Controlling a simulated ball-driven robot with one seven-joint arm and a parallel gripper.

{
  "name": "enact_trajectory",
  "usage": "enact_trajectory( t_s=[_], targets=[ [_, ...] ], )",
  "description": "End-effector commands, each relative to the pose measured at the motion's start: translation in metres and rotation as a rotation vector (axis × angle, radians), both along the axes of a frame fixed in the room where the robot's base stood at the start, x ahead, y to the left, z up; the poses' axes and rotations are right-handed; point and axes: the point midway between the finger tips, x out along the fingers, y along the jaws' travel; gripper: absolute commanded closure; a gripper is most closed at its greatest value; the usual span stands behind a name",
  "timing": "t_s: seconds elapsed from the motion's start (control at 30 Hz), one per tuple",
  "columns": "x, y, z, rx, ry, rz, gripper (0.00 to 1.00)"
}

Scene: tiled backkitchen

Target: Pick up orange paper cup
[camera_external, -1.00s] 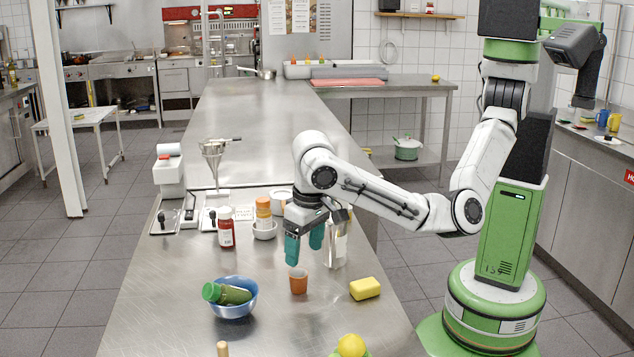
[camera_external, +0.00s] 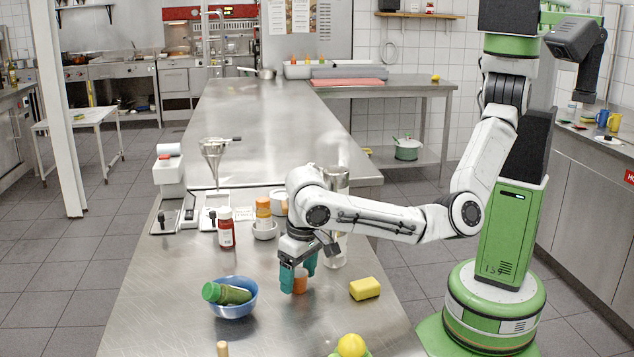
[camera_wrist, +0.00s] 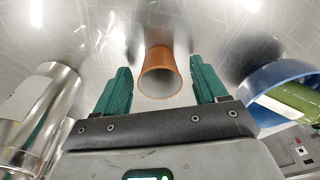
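The orange paper cup (camera_external: 300,283) stands upright on the steel counter, partly hidden by my gripper (camera_external: 297,279). My gripper is lowered, with its teal fingers on either side of the cup. In the wrist view the cup (camera_wrist: 158,76) shows its open rim between the two fingers of my gripper (camera_wrist: 160,88). The fingers are apart, with a visible gap between each finger and the cup.
A blue bowl (camera_external: 236,308) with a green bottle (camera_external: 226,293) stands left of the cup, and a yellow sponge (camera_external: 365,289) lies to its right. A metal cylinder (camera_external: 337,182) stands behind my gripper. A red bottle (camera_external: 226,228) is farther back left. Counter between cup and sponge is clear.

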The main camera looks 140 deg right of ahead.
Motion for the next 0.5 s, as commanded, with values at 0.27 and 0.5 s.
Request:
enact_trajectory(
  t_s=[0.27,0.5],
  targets=[
    [0.0,0.0001,0.0003,0.0,0.0,0.0,0.56],
    [0.0,0.0001,0.0004,0.0,0.0,0.0,0.79]
  ],
)
